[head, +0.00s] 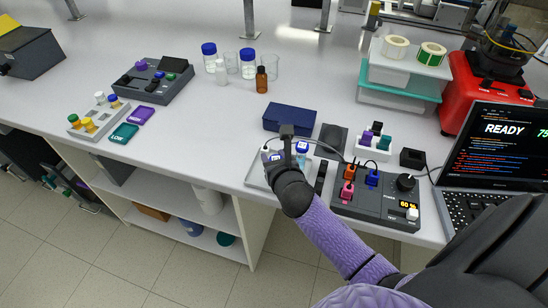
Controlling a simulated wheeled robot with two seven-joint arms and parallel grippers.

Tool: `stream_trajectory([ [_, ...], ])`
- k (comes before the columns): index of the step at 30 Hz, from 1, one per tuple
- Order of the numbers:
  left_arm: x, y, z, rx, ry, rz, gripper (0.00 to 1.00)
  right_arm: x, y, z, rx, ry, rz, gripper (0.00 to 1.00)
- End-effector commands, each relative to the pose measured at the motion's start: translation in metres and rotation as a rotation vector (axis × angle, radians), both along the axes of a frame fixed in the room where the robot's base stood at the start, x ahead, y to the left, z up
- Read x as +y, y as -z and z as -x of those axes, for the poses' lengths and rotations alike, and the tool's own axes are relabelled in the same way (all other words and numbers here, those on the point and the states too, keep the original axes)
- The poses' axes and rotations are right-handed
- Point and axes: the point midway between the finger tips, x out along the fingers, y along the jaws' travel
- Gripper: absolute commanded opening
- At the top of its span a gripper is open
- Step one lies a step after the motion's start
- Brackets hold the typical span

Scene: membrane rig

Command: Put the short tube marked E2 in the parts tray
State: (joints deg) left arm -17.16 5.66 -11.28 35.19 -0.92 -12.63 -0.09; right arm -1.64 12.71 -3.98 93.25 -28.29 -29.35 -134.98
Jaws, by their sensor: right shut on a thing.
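My right gripper (287,148) is over the pale shallow parts tray (254,178) near the front edge of the bench. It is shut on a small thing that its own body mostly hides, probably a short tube. A small white-and-blue piece (271,156) shows just left of the gripper, and a blue-topped piece (302,146) just right of it. I cannot read an E2 mark on either, nor tell whether they touch the tray. My left gripper is not in view.
A dark blue box (289,118) stands right behind the gripper. A dark power unit (377,203) with coloured plugs and a laptop (499,140) are to the right. A cable arches near the gripper.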

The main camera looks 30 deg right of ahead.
Motion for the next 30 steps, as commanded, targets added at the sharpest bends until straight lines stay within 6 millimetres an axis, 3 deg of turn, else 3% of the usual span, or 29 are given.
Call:
stream_trajectory([
  [1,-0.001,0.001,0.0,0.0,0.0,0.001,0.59,0.0,0.001,0.0,0.0,0.0,0.0,0.49],
  [6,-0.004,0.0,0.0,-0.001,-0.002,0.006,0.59,0.0,0.0,0.0,0.0,0.0,0.0,0.8],
  [17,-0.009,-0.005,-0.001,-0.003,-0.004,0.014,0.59,0.002,-0.006,0.007,0.001,-0.002,0.001,0.8],
  [30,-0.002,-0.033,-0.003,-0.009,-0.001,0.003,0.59,0.027,-0.045,0.097,0.002,-0.001,0.0,0.8],
])
